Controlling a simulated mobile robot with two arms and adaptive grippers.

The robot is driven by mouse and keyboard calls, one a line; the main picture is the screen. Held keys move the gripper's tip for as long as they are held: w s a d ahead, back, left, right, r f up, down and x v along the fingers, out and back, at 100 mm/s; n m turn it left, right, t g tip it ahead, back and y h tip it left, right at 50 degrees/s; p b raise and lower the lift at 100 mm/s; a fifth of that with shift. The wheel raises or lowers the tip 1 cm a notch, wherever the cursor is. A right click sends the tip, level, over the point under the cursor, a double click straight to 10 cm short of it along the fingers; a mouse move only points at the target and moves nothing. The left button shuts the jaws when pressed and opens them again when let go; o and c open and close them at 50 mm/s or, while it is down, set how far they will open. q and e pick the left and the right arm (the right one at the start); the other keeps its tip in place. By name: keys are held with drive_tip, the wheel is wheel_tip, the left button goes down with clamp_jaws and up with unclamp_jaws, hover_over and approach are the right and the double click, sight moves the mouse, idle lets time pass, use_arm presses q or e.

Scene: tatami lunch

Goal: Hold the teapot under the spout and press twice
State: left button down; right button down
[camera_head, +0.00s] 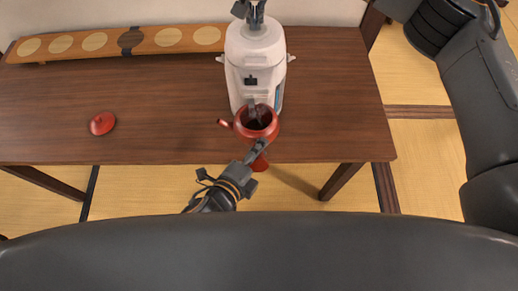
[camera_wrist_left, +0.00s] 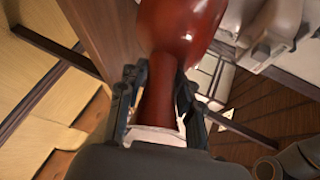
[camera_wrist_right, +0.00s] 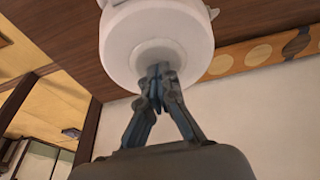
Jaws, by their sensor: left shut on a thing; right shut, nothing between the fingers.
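The red teapot (camera_head: 242,131) is open at the top and sits under the spout of the white dispenser (camera_head: 262,80), at the table's front edge. My left gripper (camera_head: 258,152) is shut on the teapot's handle; the left wrist view shows the red handle (camera_wrist_left: 157,95) between its fingers. My right gripper (camera_head: 254,16) is at the top of the dispenser. In the right wrist view its closed fingertips (camera_wrist_right: 158,75) are at the middle of the dispenser's white top (camera_wrist_right: 150,40); whether they press it down I cannot tell. The red lid (camera_head: 102,123) lies on the table at left.
The brown table (camera_head: 165,100) is mostly bare to the left and right of the dispenser. A long wooden board with round inlays (camera_head: 95,41) lies along the table's back edge at left. The wall is close behind.

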drive_tip(key=shift+s+f, duration=0.15)
idle(0.5)
drive_tip(key=shift+r, duration=1.8)
idle(0.6)
use_arm(q)
drive_tip(key=shift+w, duration=0.1)
use_arm(e)
drive_tip(key=shift+w+r, duration=0.2)
drive_tip(key=shift+r, duration=0.45)
wheel_tip(320, 180, up, 5)
drive_tip(key=shift+f, duration=0.1)
